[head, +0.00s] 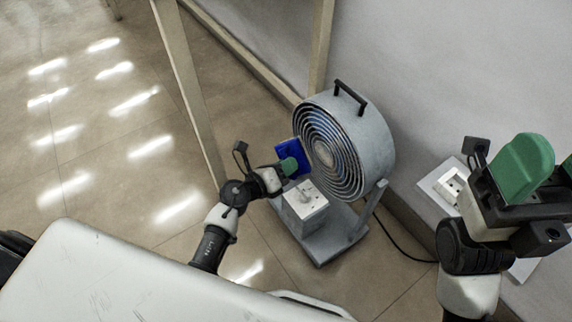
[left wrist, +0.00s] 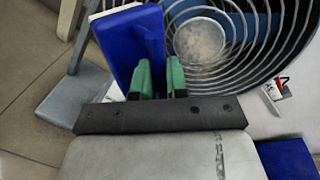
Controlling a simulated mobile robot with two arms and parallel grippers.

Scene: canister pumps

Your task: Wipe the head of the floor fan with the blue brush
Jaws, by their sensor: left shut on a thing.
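The floor fan (head: 372,140) stands by the wall, its round grey head and wire grille facing left. The blue brush (head: 287,156) is a flat block at the left edge of the grille; I cannot tell if it touches. My left gripper (head: 289,167) is shut on the brush. In the left wrist view the green fingers (left wrist: 160,80) hold the blue brush (left wrist: 128,48), which has a pale edge, and the fan's grille (left wrist: 240,45) fills the upper right. My right gripper (head: 525,168) is raised at the right; its green finger shows side-on, hiding the gap.
The fan's base (head: 335,240) carries a pale box (head: 304,212) below the head. A black cable (head: 400,248) runs right along the floor. A wooden frame (head: 190,85) stands behind on the left. A white socket plate (head: 440,187) is near my right gripper. Tiled floor on the left is clear.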

